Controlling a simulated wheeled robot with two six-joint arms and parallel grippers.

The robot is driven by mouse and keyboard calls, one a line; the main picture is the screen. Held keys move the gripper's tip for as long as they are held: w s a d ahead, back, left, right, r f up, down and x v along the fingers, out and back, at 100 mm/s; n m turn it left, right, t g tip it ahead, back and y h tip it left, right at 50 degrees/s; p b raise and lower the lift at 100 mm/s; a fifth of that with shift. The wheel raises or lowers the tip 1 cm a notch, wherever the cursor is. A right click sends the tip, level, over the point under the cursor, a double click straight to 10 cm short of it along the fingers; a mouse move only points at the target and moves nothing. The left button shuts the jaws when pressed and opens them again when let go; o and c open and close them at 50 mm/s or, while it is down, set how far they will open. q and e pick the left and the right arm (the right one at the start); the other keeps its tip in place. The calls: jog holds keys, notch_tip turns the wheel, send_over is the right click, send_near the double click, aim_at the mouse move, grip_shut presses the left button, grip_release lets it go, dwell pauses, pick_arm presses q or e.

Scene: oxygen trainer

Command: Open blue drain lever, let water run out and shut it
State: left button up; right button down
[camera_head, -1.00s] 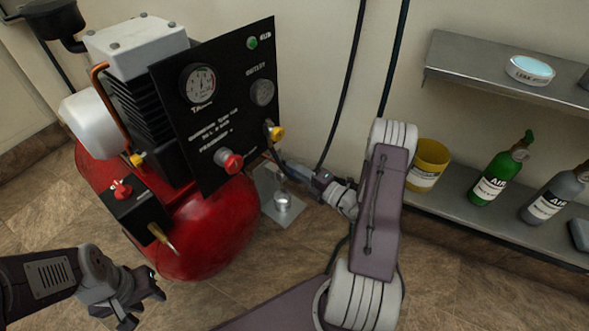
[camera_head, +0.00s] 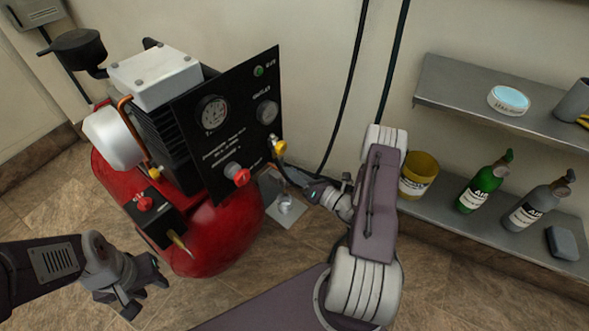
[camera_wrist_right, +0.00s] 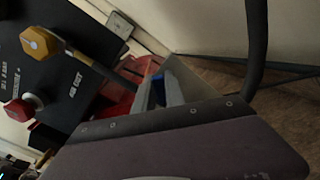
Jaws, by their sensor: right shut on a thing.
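The red compressor (camera_head: 222,238) stands on the floor at left centre in the head view, with a black gauge panel (camera_head: 237,120). My right gripper (camera_wrist_right: 160,92) reaches down beside the compressor's right side. In the right wrist view its fingers are shut on the blue drain lever (camera_wrist_right: 158,76), of which only a small blue part shows between them. The lever is not visible in the head view, and I cannot tell its angle. A small metal cup (camera_head: 286,204) stands on a plate below. I see no running water. My left gripper (camera_head: 145,288) is open and empty in front of the compressor.
A yellow knob (camera_head: 280,147) and a red knob (camera_head: 237,174) stick out from the panel. Dark hoses run down the wall behind my right arm. Shelves at right hold a yellow tub (camera_head: 418,177), a green bottle (camera_head: 484,186) and a grey bottle (camera_head: 538,203).

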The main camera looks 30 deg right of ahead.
jog(key=shift+s+a+r+n+p, duration=0.1)
jog(key=shift+a+n+p, duration=0.15)
jog(key=shift+n, duration=0.3)
jog(key=shift+s+a+r+n+p, duration=0.1)
jog(key=shift+n+p, duration=0.25)
jog(key=shift+n, duration=0.2)
jog(key=c, duration=1.4)
grip_release()
jog(key=p+v, duration=0.3)
jog(key=v, duration=0.6)
jog(key=shift+p, duration=0.4)
jog(key=shift+a, duration=0.1)
